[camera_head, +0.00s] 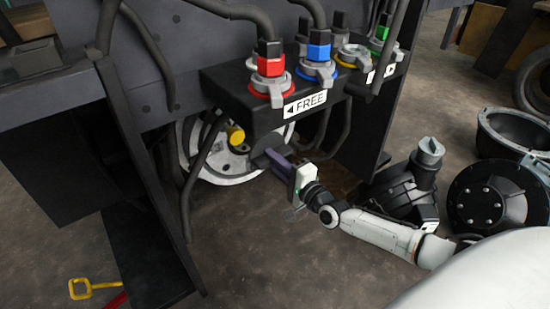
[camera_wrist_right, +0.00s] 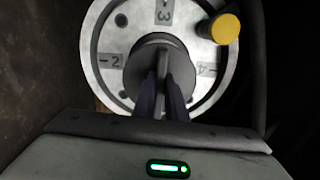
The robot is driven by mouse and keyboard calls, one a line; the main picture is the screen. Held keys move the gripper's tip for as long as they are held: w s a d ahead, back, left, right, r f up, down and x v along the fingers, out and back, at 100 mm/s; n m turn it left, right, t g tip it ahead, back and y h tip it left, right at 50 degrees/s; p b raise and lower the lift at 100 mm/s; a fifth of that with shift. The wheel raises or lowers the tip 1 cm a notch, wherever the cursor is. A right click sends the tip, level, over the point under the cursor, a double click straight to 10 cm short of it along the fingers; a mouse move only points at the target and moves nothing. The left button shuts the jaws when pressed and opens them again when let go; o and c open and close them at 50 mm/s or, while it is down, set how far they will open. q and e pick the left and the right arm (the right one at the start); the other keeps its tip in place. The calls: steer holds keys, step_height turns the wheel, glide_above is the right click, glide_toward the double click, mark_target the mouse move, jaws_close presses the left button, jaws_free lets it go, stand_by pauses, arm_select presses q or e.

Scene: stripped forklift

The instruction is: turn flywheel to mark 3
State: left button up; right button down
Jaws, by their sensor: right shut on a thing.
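The flywheel (camera_head: 228,178) is a pale metal disc low under the black valve block, partly hidden by hoses. In the right wrist view the flywheel (camera_wrist_right: 97,40) faces me, with the figure 3 at the top, 2 at the left and 4 at the right. A yellow knob (camera_wrist_right: 224,28) sticks out at its upper right; it also shows in the head view (camera_head: 235,135). My right gripper (camera_head: 276,158) reaches the wheel's middle. Its dark fingers (camera_wrist_right: 161,98) are shut on the flat grey fin of the hub (camera_wrist_right: 163,62). My left gripper is out of view.
Black hoses (camera_head: 205,160) hang close by. A dark frame plate (camera_head: 140,190) stands at the left. Black round parts (camera_head: 497,195) lie at the right.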

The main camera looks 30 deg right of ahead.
steer(key=c, duration=1.8)
jaws_free()
steer(key=shift+w+d+r, duration=0.4)
steer(key=shift+w+d, duration=0.1)
steer(key=shift+w, duration=0.1)
steer(key=shift+s+f+p, duration=0.15)
steer(key=shift+s+p, duration=0.3)
steer(key=shift+o, duration=1.4)
steer(key=shift+s+f, duration=0.2)
steer(key=shift+s, duration=0.1)
arm_select(q)
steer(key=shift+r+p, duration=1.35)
steer(key=shift+p, duration=0.4)
arm_select(e)
steer(key=s, duration=0.7)
steer(key=shift+s+d, duration=0.2)
steer(key=shift+d, duration=0.05)
